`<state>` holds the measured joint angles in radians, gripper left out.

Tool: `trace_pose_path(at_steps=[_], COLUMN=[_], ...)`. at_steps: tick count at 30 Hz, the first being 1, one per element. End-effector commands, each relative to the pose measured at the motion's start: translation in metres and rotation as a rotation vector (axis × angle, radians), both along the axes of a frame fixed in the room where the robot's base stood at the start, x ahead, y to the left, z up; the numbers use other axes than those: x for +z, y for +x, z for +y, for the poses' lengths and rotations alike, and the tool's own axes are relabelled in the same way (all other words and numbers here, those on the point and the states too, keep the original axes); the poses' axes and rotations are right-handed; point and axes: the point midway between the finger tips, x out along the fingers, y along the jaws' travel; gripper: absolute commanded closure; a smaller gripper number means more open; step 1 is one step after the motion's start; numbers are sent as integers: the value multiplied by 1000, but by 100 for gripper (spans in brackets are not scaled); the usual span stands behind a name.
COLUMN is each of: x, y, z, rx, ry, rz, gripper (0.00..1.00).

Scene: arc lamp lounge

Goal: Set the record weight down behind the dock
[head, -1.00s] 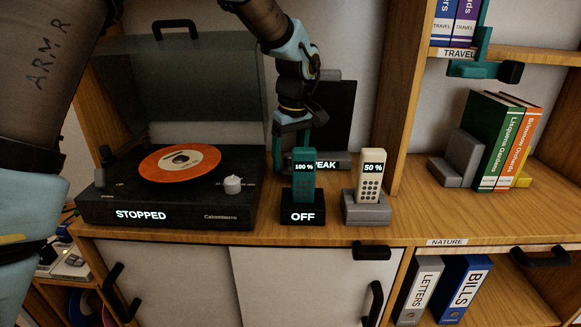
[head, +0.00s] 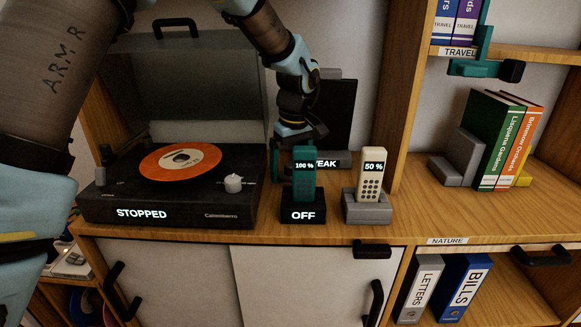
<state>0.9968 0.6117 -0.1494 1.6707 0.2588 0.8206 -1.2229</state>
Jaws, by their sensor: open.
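A black dock (head: 303,215) marked OFF stands on the cabinet top and holds a teal handset (head: 304,180) reading 100 %. A second, grey dock (head: 366,215) to its right holds a cream handset (head: 373,180) reading 50 %. My gripper (head: 289,165) is open and points down behind the black dock. A finger shows left of the teal handset; the rest of the jaws is partly hidden by it.
A turntable (head: 213,208) marked STOPPED, with an orange record (head: 160,172) and raised lid (head: 200,95), stands close on the left. A black panel (head: 338,110) stands behind the docks. A wooden upright (head: 402,110) bounds the right. The shelf beyond has books.

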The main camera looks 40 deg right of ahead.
Motion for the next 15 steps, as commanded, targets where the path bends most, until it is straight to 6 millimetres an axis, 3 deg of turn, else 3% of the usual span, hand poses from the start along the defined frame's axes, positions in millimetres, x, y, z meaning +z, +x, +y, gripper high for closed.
trace_pose_path(at_steps=[5,15], x=[15,68], y=[-1,-7], z=[-1,0], rx=[1,0], ry=[-3,-2], rz=[-2,-3], gripper=[0,0])
